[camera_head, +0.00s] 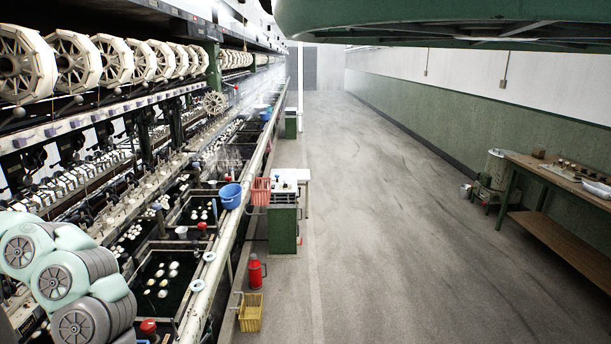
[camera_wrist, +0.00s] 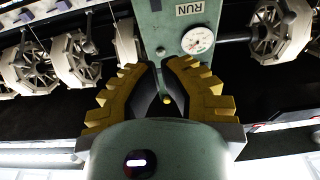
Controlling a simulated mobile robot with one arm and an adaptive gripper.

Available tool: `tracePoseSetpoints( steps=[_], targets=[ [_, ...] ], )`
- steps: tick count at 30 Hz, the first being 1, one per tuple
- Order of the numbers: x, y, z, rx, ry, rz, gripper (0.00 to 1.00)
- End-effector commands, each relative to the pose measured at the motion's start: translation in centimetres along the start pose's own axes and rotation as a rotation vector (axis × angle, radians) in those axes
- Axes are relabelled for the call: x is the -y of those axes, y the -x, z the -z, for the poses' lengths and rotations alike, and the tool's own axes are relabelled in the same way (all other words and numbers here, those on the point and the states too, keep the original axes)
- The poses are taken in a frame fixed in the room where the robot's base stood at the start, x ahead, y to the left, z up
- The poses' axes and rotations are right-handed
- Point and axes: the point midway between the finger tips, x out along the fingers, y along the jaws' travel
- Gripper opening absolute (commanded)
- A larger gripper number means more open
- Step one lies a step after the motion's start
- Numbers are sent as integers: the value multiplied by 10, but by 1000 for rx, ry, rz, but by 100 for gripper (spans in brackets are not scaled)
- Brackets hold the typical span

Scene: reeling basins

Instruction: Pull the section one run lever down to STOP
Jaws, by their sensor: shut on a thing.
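In the wrist view a green control panel (camera_wrist: 160,25) carries a RUN label (camera_wrist: 189,8) at its top and a round white gauge (camera_wrist: 198,40). My gripper (camera_wrist: 166,78), with yellow stepped fingers, is in front of the panel below the gauge. Its fingers are shut on the run lever (camera_wrist: 167,99), of which a small yellow tip shows between them. The rest of the lever is mostly hidden by the fingers. No STOP label shows. In the head view my gripper and the lever are out of sight.
White reels (camera_head: 75,62) line the machine at left, above basins with white cocoons (camera_head: 163,278). A blue bucket (camera_head: 231,195), a red basket (camera_head: 261,191), a red flask (camera_head: 254,271) and a yellow basket (camera_head: 250,312) stand along the aisle edge. The floor (camera_head: 370,220) is clear.

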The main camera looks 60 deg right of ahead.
Motion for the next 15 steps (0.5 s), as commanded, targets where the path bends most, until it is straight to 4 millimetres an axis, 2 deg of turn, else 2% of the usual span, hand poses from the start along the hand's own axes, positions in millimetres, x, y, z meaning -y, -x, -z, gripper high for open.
tracePoseSetpoints(
  steps=[1,3,15],
  targets=[
    [-4,14,-4,-7,6,-16,0],
    [-4,28,-3,-9,7,-15,0],
    [-2,98,-2,-6,5,-12,0]
  ],
)
